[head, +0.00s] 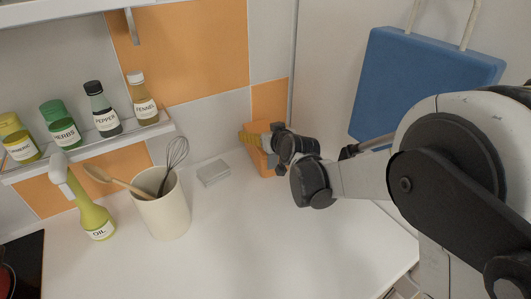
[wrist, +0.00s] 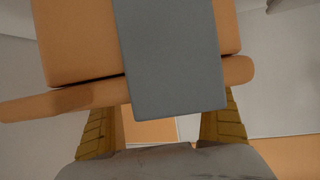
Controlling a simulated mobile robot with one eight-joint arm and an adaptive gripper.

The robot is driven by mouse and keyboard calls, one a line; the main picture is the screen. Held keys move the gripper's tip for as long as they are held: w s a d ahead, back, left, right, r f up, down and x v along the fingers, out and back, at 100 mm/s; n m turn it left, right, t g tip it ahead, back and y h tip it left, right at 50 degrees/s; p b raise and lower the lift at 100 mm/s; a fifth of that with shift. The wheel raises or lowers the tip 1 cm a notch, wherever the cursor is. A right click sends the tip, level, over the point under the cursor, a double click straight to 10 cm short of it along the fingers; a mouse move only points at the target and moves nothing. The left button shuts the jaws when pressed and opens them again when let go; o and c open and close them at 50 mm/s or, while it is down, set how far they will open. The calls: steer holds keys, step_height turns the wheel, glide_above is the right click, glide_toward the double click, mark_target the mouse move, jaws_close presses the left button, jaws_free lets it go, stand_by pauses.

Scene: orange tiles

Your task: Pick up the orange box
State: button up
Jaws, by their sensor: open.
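The orange box (head: 262,163) stands on the white counter in the back corner, against the tiled wall. My gripper and wrist partly hide it in the head view. In the wrist view the orange box (wrist: 80,45) fills the upper part, with a flat grey piece (wrist: 172,60) across its middle and a rounded orange edge below.
A small grey box (head: 213,173) lies left of the orange box. A cream utensil pot (head: 165,210) and an oil bottle (head: 95,218) stand further left. A spice shelf (head: 90,147) is above them. A blue board (head: 420,85) hangs at right. The front counter is clear.

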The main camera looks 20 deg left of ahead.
steer(key=c, duration=1.3)
steer(key=shift+r, duration=0.1)
steer(key=shift+c, duration=0.2)
